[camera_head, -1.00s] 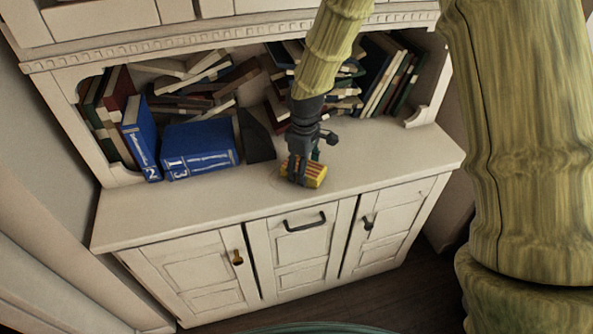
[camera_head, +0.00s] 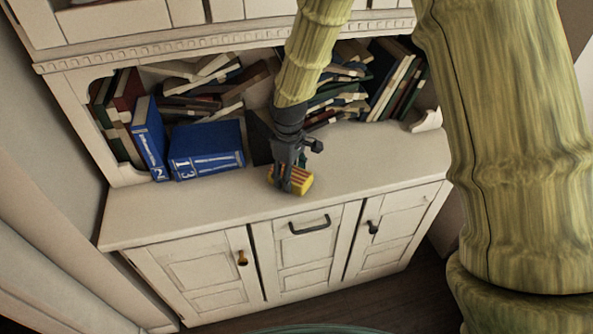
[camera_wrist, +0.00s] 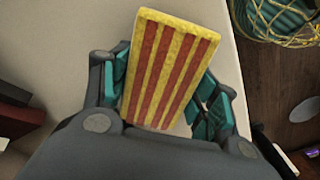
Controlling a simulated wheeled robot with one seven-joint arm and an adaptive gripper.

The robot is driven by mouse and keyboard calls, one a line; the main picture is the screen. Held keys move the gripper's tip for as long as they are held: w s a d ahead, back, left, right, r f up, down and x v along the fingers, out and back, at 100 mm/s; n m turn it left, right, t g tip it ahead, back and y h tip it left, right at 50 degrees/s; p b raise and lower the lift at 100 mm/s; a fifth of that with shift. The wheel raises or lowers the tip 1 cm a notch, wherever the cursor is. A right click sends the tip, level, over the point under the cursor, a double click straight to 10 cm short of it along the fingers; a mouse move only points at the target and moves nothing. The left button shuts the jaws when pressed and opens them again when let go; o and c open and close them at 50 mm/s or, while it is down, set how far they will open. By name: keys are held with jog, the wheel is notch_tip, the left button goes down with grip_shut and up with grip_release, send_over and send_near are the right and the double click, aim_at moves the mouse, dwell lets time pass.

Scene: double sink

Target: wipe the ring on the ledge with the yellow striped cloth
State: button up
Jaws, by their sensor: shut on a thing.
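The yellow cloth with red stripes (camera_head: 303,180) is a thick block shape in my gripper (camera_head: 288,180). My gripper is shut on it and is low over the pale ledge (camera_head: 375,160), near the middle. The cloth appears to be at the ledge surface, but I cannot tell whether it touches. In the wrist view the cloth (camera_wrist: 172,65) sticks out between the teal finger pads. I cannot make out the ring on the ledge now; the cloth and gripper cover part of the surface.
Blue books (camera_head: 207,150) and a dark wedge-shaped object (camera_head: 257,138) stand at the back of the ledge, left of my gripper. More books (camera_head: 395,85) fill the shelf behind. The ledge is clear to the left front and right. Cabinet doors with handles lie below.

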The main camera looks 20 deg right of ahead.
jog(key=shift+a+r, duration=0.1)
jog(key=shift+a, duration=0.65)
jog(key=shift+a+p, duration=0.3)
jog(key=shift+a, duration=0.9)
notch_tip(320, 180, up, 8)
jog(key=p, duration=0.6)
jog(key=shift+p, duration=0.35)
